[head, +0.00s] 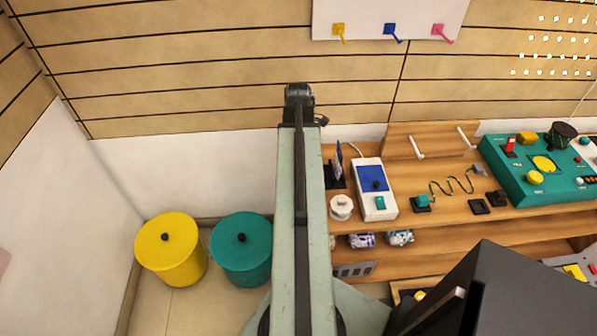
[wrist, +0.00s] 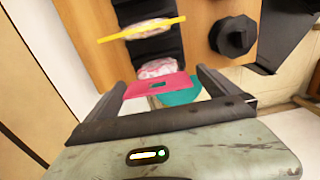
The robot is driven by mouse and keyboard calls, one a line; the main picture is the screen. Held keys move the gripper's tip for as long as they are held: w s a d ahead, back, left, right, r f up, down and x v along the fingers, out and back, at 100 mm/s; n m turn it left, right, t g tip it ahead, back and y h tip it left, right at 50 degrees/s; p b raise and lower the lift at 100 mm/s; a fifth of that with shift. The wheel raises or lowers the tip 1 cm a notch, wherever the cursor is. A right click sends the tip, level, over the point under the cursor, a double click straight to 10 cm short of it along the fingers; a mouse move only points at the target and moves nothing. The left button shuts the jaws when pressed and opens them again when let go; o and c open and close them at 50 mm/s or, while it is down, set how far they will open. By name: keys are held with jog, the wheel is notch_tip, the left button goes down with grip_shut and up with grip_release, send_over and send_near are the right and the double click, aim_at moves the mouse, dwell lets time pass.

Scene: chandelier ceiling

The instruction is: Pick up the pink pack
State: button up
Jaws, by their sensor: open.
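In the wrist view, my gripper (wrist: 160,80) is open, with its two dark fingers reaching up on either side of a flat pink piece (wrist: 152,88) with a small hole. A crumpled pink-and-white pack (wrist: 158,68) lies just beyond that piece, on a dark strip. A second pinkish-white pack (wrist: 150,28) lies farther up the strip, partly behind a yellow bar (wrist: 142,30). I cannot tell whether the fingers touch the pink piece. In the head view my arm hides the gripper's jaws, and no clearly pink pack shows.
In the head view, purple-and-white (head: 362,240) and teal-and-white (head: 400,238) packs lie on a lower shelf. The bench (head: 450,217) above bears a blue-and-white device (head: 375,190) and a teal panel (head: 540,185). Yellow (head: 170,255) and teal (head: 241,255) bins stand left of my arm.

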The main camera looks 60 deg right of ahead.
jog(key=f+b, duration=0.5)
jog(key=shift+w+d+f, duration=0.1)
jog(key=shift+d+f, duration=0.1)
jog(key=shift+r, duration=0.15)
jog(key=c, duration=1.4)
